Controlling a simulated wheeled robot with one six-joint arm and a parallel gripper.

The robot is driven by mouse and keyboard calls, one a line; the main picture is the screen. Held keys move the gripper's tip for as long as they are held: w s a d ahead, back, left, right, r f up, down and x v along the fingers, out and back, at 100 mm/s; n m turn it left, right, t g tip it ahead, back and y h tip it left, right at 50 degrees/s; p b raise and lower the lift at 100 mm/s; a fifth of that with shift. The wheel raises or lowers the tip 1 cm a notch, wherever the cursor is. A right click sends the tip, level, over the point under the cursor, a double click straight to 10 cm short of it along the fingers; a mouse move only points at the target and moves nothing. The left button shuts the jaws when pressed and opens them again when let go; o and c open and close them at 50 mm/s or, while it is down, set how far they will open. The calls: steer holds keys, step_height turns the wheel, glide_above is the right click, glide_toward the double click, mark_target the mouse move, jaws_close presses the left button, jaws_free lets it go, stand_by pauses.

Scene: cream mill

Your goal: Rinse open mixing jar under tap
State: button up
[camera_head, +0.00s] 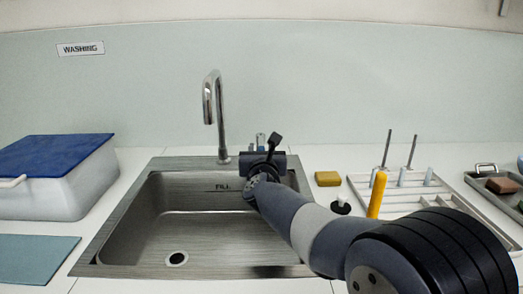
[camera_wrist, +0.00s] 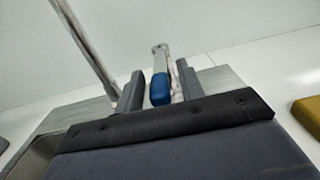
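The steel tap (camera_head: 211,105) rises behind the sink (camera_head: 120,222), its spout curving over the basin. No water shows at the spout. My gripper (camera_wrist: 160,84) is at the back right of the sink. In the wrist view its two fingers are apart, with a metal lever with a blue end (camera_wrist: 160,90) showing in the gap between them. Clear space shows on both sides of the blue end; I cannot tell how deep it sits. In the head view my wrist hides most of the lever. I cannot make out a mixing jar in either view.
A white tub with a blue lid (camera_head: 58,153) and a blue-grey mat (camera_head: 32,259) are left of the sink. On the right are a yellow sponge (camera_head: 328,179), a yellow-handled tool (camera_head: 377,195), a white rack (camera_head: 441,198) and a metal tray (camera_head: 480,186).

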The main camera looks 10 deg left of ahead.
jaws_close()
stand_by(0.3)
steer(key=shift+f, duration=0.1)
steer(key=shift+f+y+b, duration=0.1)
steer(key=shift+y+b, duration=0.2)
steer(key=shift+b, duration=0.45)
steer(key=shift+w+d+f+n+y+b, duration=0.1)
steer(key=shift+d+n+y+b, duration=0.25)
steer(key=shift+b, duration=0.8)
steer(key=y+b, duration=0.1)
steer(key=b, duration=0.1)
steer(key=d+n+g+y+b, duration=0.1)
steer(key=b, duration=0.1)
steer(key=shift+w+r+n+b, duration=0.2)
steer(key=shift+r+n+b, duration=0.05)
steer(key=shift+b, duration=0.05)
steer(key=shift+r, duration=0.1)
